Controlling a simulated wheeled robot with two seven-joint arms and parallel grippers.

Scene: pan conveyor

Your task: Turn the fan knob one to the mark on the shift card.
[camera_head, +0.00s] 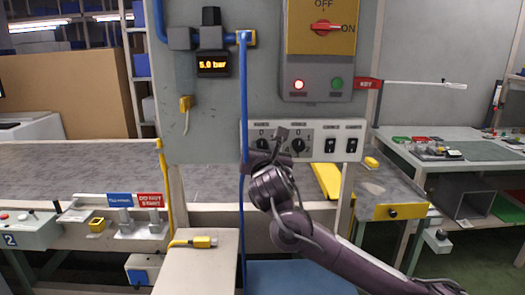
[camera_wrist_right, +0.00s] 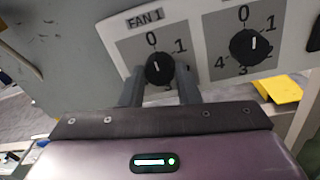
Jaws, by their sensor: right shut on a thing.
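Fan knob one (camera_wrist_right: 158,68) is a round black knob on a grey plate labelled FAN 1, in the right wrist view. Its short white line points roughly up, near the 0; a 1 is at its right and the lower marks are partly hidden. My right gripper (camera_wrist_right: 160,88) is shut on this knob, one finger on each side. In the head view my right gripper (camera_head: 279,142) is at the white switch panel (camera_head: 318,131), covering part of it. My left gripper is not in view. I cannot make out a shift card in these views.
A second black knob (camera_wrist_right: 249,46) with several numbers sits close to the right. Two black switches (camera_head: 330,146) are further right on the panel. A blue vertical pipe (camera_head: 243,100) runs just left of the gripper. A red rotary switch (camera_head: 325,27) is above.

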